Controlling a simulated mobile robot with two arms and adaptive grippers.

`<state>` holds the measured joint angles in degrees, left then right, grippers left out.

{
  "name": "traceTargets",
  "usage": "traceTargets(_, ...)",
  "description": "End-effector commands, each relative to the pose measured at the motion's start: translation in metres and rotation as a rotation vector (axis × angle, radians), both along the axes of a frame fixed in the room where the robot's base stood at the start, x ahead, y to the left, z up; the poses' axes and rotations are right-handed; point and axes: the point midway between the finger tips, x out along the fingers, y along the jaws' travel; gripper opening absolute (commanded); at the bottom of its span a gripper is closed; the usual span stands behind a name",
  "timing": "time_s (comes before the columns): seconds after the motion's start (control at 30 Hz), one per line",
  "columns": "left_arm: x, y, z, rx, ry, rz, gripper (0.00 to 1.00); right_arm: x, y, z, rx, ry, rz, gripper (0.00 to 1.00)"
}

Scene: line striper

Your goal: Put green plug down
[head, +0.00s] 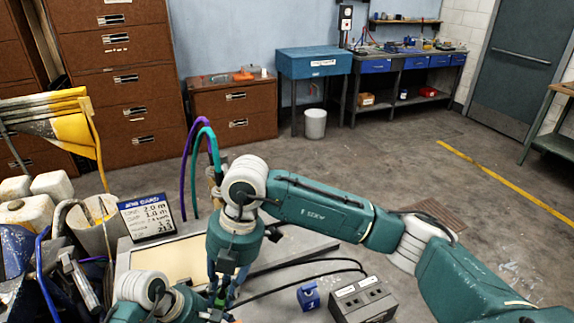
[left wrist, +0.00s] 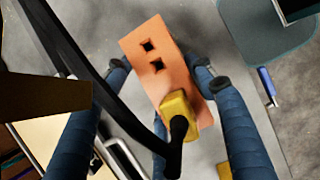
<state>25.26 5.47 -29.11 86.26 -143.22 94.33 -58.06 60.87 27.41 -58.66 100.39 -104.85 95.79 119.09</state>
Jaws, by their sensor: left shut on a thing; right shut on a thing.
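My right gripper (head: 226,286) points down over the worktop, low in the head view. It is shut on a small green piece, which I take as the green plug (head: 221,298); fingers and the other arm hide most of it. My left gripper shows in part beside it, at the bottom edge of the head view. In the left wrist view, the left gripper's blue fingers (left wrist: 166,78) are shut on an orange block (left wrist: 150,40) with two square holes. A yellow plug (left wrist: 178,108) with a black lead sits against the block's lower part.
A blue plug-like piece (head: 308,295) and a dark box with sockets (head: 362,300) stand right of the grippers. Black leads cross the worktop. A job card (head: 146,216) and white jugs (head: 52,186) stand left. Purple and teal hoses (head: 205,130) arch behind my right gripper.

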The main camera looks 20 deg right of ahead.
Motion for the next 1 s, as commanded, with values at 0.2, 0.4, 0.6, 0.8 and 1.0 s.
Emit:
traceTargets(0.2, 0.0, 0.0, 0.0, 0.0, -0.001, 0.0, 0.12, 0.002, -0.01, -0.003, -0.006, 0.004, -0.03, 0.0)
traceTargets(0.4, 0.0, 0.0, 0.0, 0.0, -0.001, 0.0, 0.12, 0.009, -0.08, -0.021, -0.046, 0.027, -0.239, 0.0)
traceTargets(0.6, 0.0, 0.0, 0.0, 0.0, -0.001, 0.0, 0.12, 0.004, -0.189, -0.039, -0.098, 0.072, -0.547, 0.0)
traceTargets(0.8, 0.0, 0.0, 0.0, 0.0, -0.001, 0.0, 0.12, -0.015, -0.293, -0.041, -0.132, 0.129, -0.818, 0.0)
traceTargets(1.0, 0.0, 0.0, 0.0, 0.0, 0.0, 0.0, 0.12, -0.035, -0.366, -0.029, -0.148, 0.178, -0.996, 0.0)
